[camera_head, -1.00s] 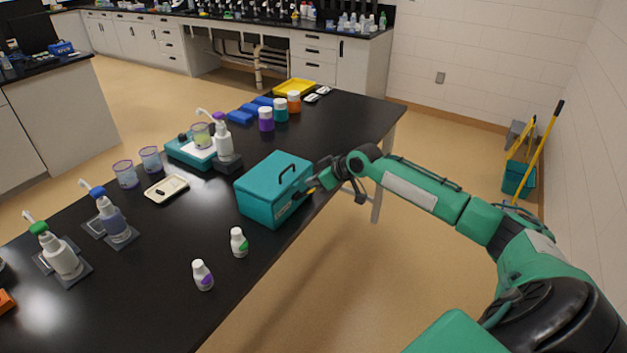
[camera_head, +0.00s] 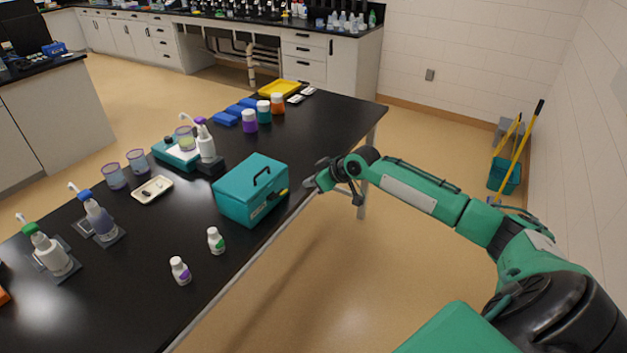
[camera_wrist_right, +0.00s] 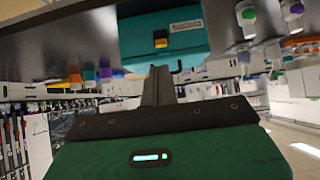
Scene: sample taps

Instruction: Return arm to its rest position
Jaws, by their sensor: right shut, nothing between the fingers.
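My right arm (camera_head: 420,193) reaches in from the right over the floor. Its gripper (camera_head: 309,184) is shut and empty, off the right edge of the black table, apart from the teal toolbox (camera_head: 252,190). In the right wrist view the closed fingers (camera_wrist_right: 158,85) point toward the toolbox (camera_wrist_right: 165,38), which shows its yellow latch. My left arm and gripper do not show in any view.
The black table (camera_head: 330,120) carries pump bottles (camera_head: 97,214), two small white bottles (camera_head: 215,240), a scale (camera_head: 177,153) and lidded jars (camera_head: 250,121). A teal mop bucket (camera_head: 504,176) stands by the right wall. The floor right of the table (camera_head: 330,270) is clear.

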